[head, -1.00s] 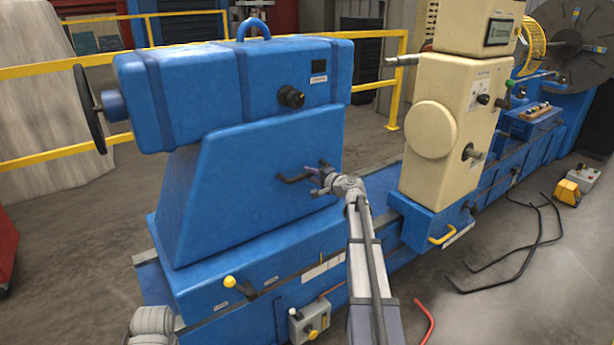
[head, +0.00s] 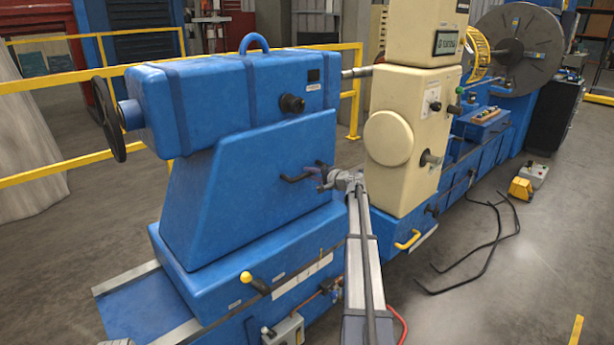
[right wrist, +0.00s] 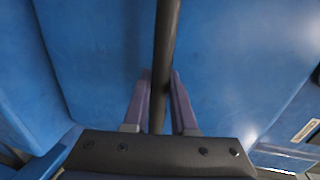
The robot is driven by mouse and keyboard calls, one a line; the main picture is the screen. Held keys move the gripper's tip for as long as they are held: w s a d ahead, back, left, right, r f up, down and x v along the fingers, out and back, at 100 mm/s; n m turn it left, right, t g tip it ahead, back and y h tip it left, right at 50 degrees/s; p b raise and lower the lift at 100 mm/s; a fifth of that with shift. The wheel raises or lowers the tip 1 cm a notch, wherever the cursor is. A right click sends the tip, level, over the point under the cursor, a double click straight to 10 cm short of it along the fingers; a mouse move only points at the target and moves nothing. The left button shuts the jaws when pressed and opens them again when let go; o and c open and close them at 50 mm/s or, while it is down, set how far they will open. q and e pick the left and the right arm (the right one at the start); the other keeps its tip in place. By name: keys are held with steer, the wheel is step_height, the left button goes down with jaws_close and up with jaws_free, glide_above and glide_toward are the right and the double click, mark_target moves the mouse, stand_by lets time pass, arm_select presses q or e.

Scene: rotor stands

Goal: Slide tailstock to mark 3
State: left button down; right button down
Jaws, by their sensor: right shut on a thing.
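The tailstock (head: 250,185) is the big blue housing on a sloped pedestal, with a dark handwheel (head: 108,118) at its left end. It stands upright on the blue bed (head: 150,308), whose end shows bare at the left. My right gripper (head: 325,178) is shut on the black bar handle (head: 298,178) on the tailstock's side. In the right wrist view, the bar (right wrist: 167,60) runs between the two purple fingers (right wrist: 158,105). White label strips (head: 303,272) show low on the tailstock's side, but I cannot read any mark number. My left gripper is out of view.
A cream upright unit (head: 405,140) stands on the bed to the right, a short gap from the tailstock. A yellow-knobbed lever (head: 248,278) sticks out low. Black cables (head: 485,245) and a yellow pedal (head: 521,188) lie on the floor at right. A yellow railing (head: 60,180) runs behind.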

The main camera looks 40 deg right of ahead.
steer(key=shift+d, duration=0.35)
steer(key=c, duration=0.9)
jaws_free()
steer(key=shift+o, duration=0.9)
steer(key=shift+a, duration=0.1)
steer(key=shift+s, duration=0.15)
steer(key=p+v, duration=0.1)
steer(key=v, duration=0.6)
steer(key=shift+s, duration=0.3)
steer(key=shift+a, duration=0.15)
